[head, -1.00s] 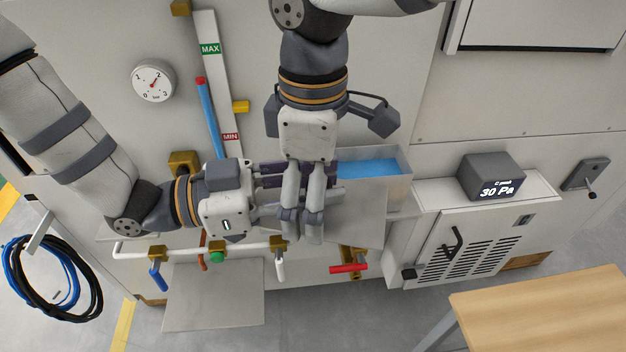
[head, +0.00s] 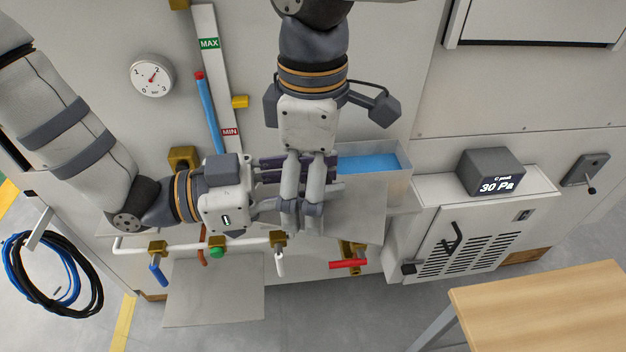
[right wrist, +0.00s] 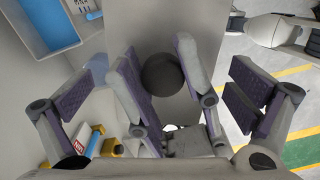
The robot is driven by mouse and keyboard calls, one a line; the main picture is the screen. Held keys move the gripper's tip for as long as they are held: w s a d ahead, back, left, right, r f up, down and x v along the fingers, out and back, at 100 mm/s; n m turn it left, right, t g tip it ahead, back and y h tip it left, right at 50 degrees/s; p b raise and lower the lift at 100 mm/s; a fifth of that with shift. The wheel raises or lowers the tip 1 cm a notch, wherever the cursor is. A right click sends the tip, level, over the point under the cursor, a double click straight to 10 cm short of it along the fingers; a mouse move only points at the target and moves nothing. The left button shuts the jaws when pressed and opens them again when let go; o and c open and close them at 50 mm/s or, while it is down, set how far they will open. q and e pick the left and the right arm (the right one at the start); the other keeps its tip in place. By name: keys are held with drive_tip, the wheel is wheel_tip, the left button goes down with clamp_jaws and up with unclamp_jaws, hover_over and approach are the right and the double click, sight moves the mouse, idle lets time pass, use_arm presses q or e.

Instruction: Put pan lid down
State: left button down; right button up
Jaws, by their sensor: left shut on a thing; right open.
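The pan lid is a flat grey plate (head: 357,207) with a round black knob (right wrist: 162,73), seen in the right wrist view. My left gripper (head: 318,190) comes in from the left, and its fingers are shut on the knob; it also shows in the right wrist view (right wrist: 158,57). The knob is hidden in the head view. My right gripper (head: 302,220) comes from above, is open and empty, and its fingers (right wrist: 165,85) stand on both sides of my left gripper. The lid overlaps the near part of a blue-filled tray (head: 370,164); I cannot tell whether they touch.
A pipe with valves runs below the grippers, including a red handle (head: 348,263) and a white handle (head: 280,265). A grey plate (head: 213,290) sits lower left. A display box (head: 490,171) stands on a vented cabinet at right. A wooden table (head: 545,310) is at lower right.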

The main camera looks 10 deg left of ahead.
sight(350, 183)
use_arm(q)
drive_tip(key=shift+w, duration=0.1)
use_arm(e)
wheel_tip(350, 183, up, 12)
drive_tip(key=f, duration=0.1)
use_arm(q)
drive_tip(key=w+d+f+m+g, duration=0.1)
drive_tip(key=g, duration=0.1)
drive_tip(key=w+d+f+m+g, duration=0.1)
drive_tip(key=g, duration=0.1)
drive_tip(key=w+d+f+m+g+h, duration=0.1)
drive_tip(key=f+m+g, duration=0.1)
drive_tip(key=shift+w+d, duration=0.1)
drive_tip(key=shift+d, duration=0.2)
drive_tip(key=shift+d+f+g, duration=0.1)
drive_tip(key=shift+f+g, duration=0.1)
drive_tip(key=shift+g, duration=0.2)
drive_tip(key=shift+w+m, duration=0.15)
drive_tip(key=shift+m, duration=0.15)
use_arm(e)
drive_tip(key=w+d+f+m, duration=0.1)
drive_tip(key=f, duration=0.4)
drive_tip(key=w+d+f+m+h, duration=0.1)
drive_tip(key=d+f, duration=0.1)
drive_tip(key=f, duration=0.3)
drive_tip(key=w+d+f+m, duration=0.1)
drive_tip(key=f, duration=0.4)
drive_tip(key=shift+w+d+f, duration=0.1)
drive_tip(key=shift+d, duration=0.15)
